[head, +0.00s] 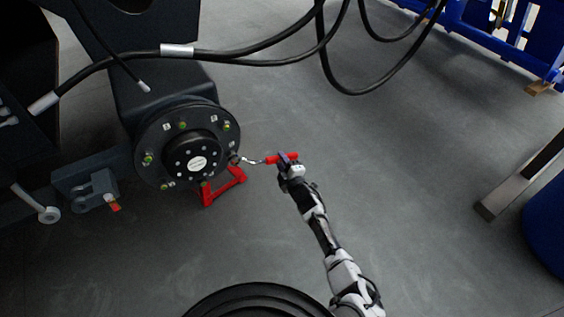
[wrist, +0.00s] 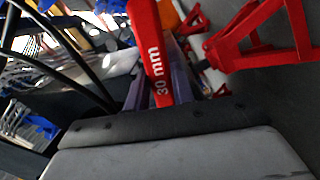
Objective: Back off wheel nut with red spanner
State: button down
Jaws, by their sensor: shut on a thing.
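The red spanner (head: 281,158) has a red handle and a metal shank that reaches left to the rim of the wheel hub (head: 190,150). Its ring end (head: 235,158) is at a nut position on the hub's right side; whether it sits fully around the nut I cannot tell. My gripper (head: 289,163) is shut on the red handle. In the wrist view the red handle (wrist: 152,50), marked "30 mm", stands between the fingers. Several other nuts with green marks, such as the wheel nut (head: 183,125), show around the flange.
A red stand (head: 224,186) is on the floor below the hub; it also shows in the wrist view (wrist: 262,40). Black hoses (head: 270,50) hang above. A blue frame (head: 500,40) stands at the back right. The floor right of the hub is mostly clear.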

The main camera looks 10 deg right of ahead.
jog(key=shift+w+a, duration=0.1)
jog(key=shift+w, duration=0.15)
jog(key=shift+b+x, duration=0.95)
jog(key=shift+x, duration=0.25)
jog(key=shift+a+r, duration=0.1)
jog(key=shift+r, duration=0.1)
jog(key=shift+w+d+r+n+p, duration=0.1)
jog(key=shift+d+r+n+p, duration=0.1)
jog(key=shift+r+n+p, duration=0.45)
jog(key=shift+w+d+r+n+p, duration=0.1)
jog(key=shift+d+r+n+p, duration=0.25)
jog(key=shift+r, duration=0.5)
jog(key=shift+a+r, duration=0.1)
jog(key=shift+r+n+t+p, duration=0.3)
jog(key=shift+r+n+p, duration=0.45)
jog(key=shift+r+n, duration=0.65)
jog(key=shift+r, duration=0.15)
